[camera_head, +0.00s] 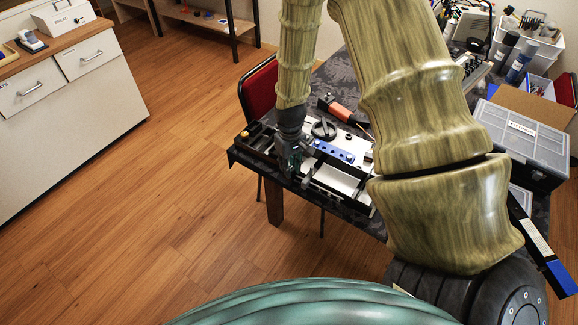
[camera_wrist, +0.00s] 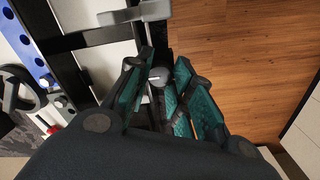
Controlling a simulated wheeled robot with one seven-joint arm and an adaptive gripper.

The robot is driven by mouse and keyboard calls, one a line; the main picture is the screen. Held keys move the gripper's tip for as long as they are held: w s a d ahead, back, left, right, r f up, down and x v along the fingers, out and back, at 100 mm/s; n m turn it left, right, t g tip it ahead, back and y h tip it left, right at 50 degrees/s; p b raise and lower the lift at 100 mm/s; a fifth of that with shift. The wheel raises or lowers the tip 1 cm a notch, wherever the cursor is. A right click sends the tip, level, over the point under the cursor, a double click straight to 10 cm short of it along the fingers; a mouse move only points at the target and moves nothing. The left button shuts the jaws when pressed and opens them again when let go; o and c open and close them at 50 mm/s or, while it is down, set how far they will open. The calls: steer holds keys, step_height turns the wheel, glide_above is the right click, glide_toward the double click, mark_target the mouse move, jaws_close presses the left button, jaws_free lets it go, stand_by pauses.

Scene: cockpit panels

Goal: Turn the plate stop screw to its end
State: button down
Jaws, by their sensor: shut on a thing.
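My gripper (camera_wrist: 166,62) points down at the near left part of a panel device on the table; the head view shows it (camera_head: 288,160) beside the device's front edge. In the wrist view its teal-padded fingers are closed around a small grey round piece (camera_wrist: 157,76), which appears to be the plate stop screw's head. The fingers hide much of it, and its turn position cannot be told. The device has a white plate (camera_head: 338,180), a blue bar with holes (camera_head: 334,151) and a black round knob (camera_head: 324,129). The blue bar also shows in the wrist view (camera_wrist: 28,45).
An orange-handled tool (camera_head: 341,109) lies behind the device. A grey case (camera_head: 522,128) and bottles (camera_head: 520,62) stand at the table's right. Wooden floor (camera_head: 150,190) is clear left of the table, up to a white cabinet (camera_head: 75,115).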

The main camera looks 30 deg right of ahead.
stand_by(0.3)
steer(key=c, duration=1.2)
jaws_free()
steer(key=shift+r, duration=0.1)
step_height(320, 180, up, 12)
